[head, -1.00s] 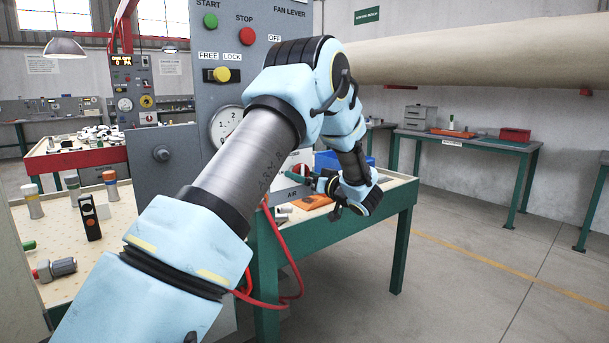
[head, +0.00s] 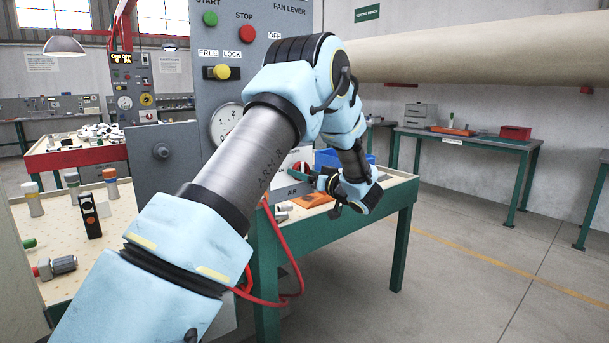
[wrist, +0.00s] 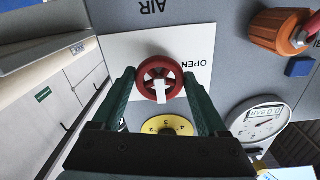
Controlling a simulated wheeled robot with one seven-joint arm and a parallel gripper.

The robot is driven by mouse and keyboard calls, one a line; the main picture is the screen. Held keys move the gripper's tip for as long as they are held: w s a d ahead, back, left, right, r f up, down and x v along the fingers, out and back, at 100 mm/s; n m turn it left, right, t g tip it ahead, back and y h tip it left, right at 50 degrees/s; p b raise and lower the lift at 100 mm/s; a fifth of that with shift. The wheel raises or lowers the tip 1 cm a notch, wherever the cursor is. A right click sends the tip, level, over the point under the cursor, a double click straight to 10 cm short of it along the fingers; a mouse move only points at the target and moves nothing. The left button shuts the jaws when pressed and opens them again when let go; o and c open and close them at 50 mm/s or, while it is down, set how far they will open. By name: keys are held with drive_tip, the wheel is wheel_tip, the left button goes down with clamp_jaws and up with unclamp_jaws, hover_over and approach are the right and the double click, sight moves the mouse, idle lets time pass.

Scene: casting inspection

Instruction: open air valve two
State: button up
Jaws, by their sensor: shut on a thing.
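A small red valve wheel (wrist: 148,68) with a white bar across it sits on a white plate (wrist: 118,50) marked OPEN in the wrist view. "AIR" is lettered on the grey panel beside the plate. My gripper (wrist: 160,82) has one dark green finger on each side of the wheel and is shut on it. No number two shows beside this wheel. In the head view the red wheel (head: 302,167) is partly hidden by my arm, with my gripper (head: 314,181) at the panel's right side.
In the wrist view a yellow numbered dial (wrist: 155,124) lies close below the wheel, partly behind my gripper. A round gauge (wrist: 260,119) and an orange knob (wrist: 276,30) are to the right. Red hoses (head: 268,300) hang below the panel in the head view.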

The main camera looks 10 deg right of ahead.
drive_tip(key=shift+f, duration=0.1)
drive_tip(key=n+b, duration=1.8)
drive_tip(key=b, duration=0.5)
drive_tip(key=shift+d, duration=0.15)
drive_tip(key=o, duration=1.3)
drive_tip(key=shift+r, duration=0.2)
